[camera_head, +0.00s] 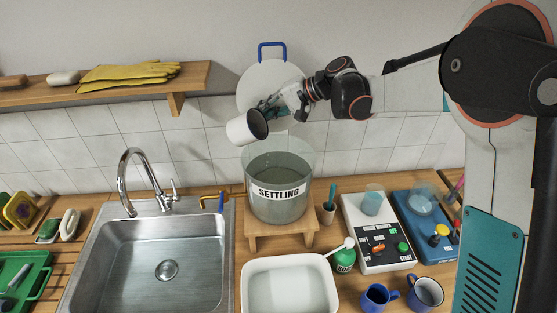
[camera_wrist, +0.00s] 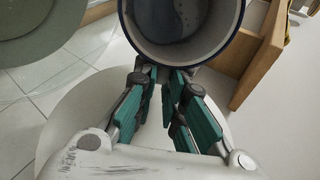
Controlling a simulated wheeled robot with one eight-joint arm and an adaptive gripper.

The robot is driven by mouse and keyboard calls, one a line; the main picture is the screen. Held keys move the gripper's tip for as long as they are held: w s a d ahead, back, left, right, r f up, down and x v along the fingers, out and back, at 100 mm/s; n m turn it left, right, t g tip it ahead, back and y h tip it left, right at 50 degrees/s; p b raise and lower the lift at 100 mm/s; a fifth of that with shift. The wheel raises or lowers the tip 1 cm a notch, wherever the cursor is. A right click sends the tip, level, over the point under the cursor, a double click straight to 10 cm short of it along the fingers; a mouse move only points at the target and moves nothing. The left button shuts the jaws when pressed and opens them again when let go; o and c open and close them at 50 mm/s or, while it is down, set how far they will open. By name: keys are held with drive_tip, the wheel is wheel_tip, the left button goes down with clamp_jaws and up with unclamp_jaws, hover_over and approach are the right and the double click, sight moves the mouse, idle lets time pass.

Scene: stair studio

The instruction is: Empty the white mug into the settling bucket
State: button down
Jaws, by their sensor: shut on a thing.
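The white mug (camera_head: 239,130) is in my gripper (camera_head: 268,106), above the left part of the settling bucket's rim. It is tipped well over, with its dark mouth facing right and toward the camera. In the wrist view the mug's dark-blue rim (camera_wrist: 134,40) and grey inside show at the top; I cannot tell how much is in it. My gripper's green fingers (camera_wrist: 165,80) are shut at the mug. The clear settling bucket (camera_head: 279,207), labelled SETTLING, stands upright on a wooden stand and holds greyish liquid. No falling stream is visible.
A round white board (camera_head: 258,75) with a blue handle is behind my gripper. A wooden shelf (camera_head: 190,80) with yellow gloves is at left. The sink (camera_head: 120,260), white basin (camera_head: 290,262), blue mugs (camera_head: 378,297) and two bench devices (camera_head: 376,240) surround the stand.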

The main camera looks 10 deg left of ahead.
drive_tip(key=shift+d+y+b, duration=0.2)
drive_tip(key=shift+y+b, duration=0.15)
drive_tip(key=shift+y, duration=0.25)
drive_tip(key=shift+d+f+y+b, duration=0.1)
drive_tip(key=shift+f+y+b, duration=0.1)
drive_tip(key=shift+y+b, duration=0.3)
drive_tip(key=shift+f, duration=0.1)
drive_tip(key=d+f+y+b, duration=0.1)
drive_tip(key=b, duration=0.1)
drive_tip(key=d+f+y+b, duration=0.1)
drive_tip(key=b, duration=0.1)
drive_tip(key=shift+f, duration=0.4)
drive_tip(key=shift+s+d+f, duration=0.1)
drive_tip(key=shift+d, duration=0.05)
drive_tip(key=shift+d+y+b, duration=0.1)
drive_tip(key=shift+y+b, duration=0.2)
drive_tip(key=shift+b, duration=0.15)
drive_tip(key=shift+d+t+y+b, duration=0.3)
drive_tip(key=shift+y+b, duration=0.5)
drive_tip(key=shift+b, duration=0.45)
drive_tip(key=shift+d+r+y+b, duration=0.15)
drive_tip(key=shift+r+y+b, duration=0.15)
drive_tip(key=shift+r+b, duration=0.2)
